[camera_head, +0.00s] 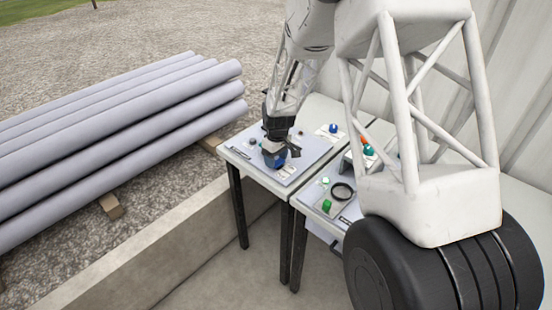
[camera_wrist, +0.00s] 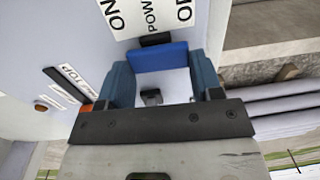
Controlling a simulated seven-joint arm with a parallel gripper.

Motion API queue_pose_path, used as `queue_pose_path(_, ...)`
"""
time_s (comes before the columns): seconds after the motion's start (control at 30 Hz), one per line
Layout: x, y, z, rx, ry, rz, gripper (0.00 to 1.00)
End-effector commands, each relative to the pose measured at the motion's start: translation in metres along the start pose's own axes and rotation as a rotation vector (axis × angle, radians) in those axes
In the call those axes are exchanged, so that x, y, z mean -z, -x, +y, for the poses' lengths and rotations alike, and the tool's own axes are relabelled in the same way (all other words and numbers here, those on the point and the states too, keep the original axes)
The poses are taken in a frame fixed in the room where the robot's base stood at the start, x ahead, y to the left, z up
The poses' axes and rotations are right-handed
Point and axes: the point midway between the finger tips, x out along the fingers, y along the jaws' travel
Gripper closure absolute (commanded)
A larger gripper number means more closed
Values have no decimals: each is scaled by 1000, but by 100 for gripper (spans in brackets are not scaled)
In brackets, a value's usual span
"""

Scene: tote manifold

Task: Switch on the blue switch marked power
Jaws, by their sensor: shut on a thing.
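The blue switch (camera_wrist: 158,57) shows in the wrist view as a blue block by a black slot, below a white label (camera_wrist: 150,14) with "ON" and part of "POWER" readable. My gripper (camera_wrist: 160,80) has a blue-grey finger on each side of the switch and is shut on it. In the head view my gripper (camera_head: 275,156) is down at the panel on the left table. It hides most of the switch there, and I cannot tell the switch's exact setting.
A second table (camera_head: 318,214) to the right carries green buttons and a black ring (camera_head: 342,191). Grey pipes (camera_head: 120,125) lie at left. In the wrist view an orange piece (camera_wrist: 41,107) is at left.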

Motion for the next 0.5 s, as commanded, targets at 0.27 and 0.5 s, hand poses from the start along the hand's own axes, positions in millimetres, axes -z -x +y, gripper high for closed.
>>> queue_pose_path(0.27,-1,-1,4,131,-3,0,64)
queue_pose_path(0.5,0,0,4,173,1,2,64)
